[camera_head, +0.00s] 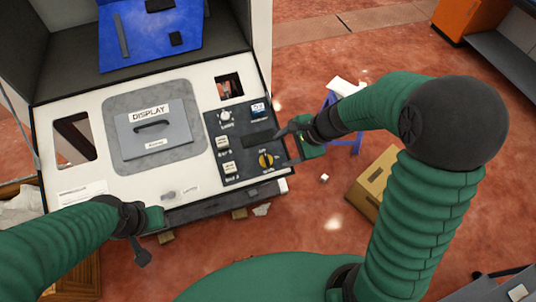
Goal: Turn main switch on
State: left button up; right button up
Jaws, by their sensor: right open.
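A white dispenser panel (92,178) fills the left half of the view. On its right side is a dark control plate (236,175) with a white knob, small labelled buttons and a yellow-and-black rotary switch (265,160) near the bottom. The switch carries small labels too tiny to read surely. My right gripper (290,135) is open and empty at the plate's right edge, a little above and right of the switch; I see no contact with it. My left gripper (145,240) is at the panel's front edge, lower left; its jaws cannot be made out.
A grey plate marked DISPLAY (152,135) with a handle sits mid-panel. A blue board (150,35) stands behind. A cardboard box (376,183) and a blue stand (328,98) are on the red floor at right. An orange cabinet (466,17) is far right.

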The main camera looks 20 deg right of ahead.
aim_at(267, 159)
jog(key=x, duration=0.9)
jog(key=shift+w+d+f, duration=0.15)
jog(key=shift+d+f, duration=0.1)
jog(key=shift+f, duration=0.05)
jog(key=shift+w+a+f, duration=0.15)
jog(key=shift+a+f, duration=0.1)
jog(key=shift+f, duration=0.05)
pick_arm(q)
jog(key=shift+w+d, duration=0.15)
pick_arm(e)
jog(key=shift+a, duration=0.1)
